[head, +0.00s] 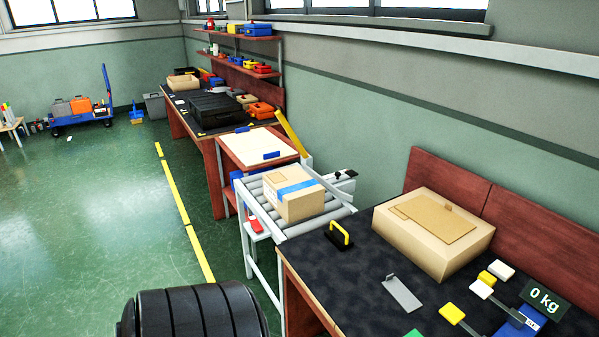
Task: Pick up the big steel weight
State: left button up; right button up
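I cannot pick out the big steel weight with certainty. A dark block with a yellow arched handle (339,236) stands near the far left edge of the dark worktop (365,275). A flat grey metal-looking piece (402,293) lies nearer on the same worktop. A dark display (544,298) reading "0 kg" stands at the lower right, beside a blue device (516,323) cut by the picture's bottom edge. Neither of my grippers is in view.
A large cardboard box (433,235) stands at the back of the worktop, with small yellow, white and green pieces to its front. A taped carton (293,194) sits on the roller conveyor (262,213). Open green floor (90,235) lies to the left.

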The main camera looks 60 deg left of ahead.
aim_at(337, 235)
jog(key=u, duration=1.7)
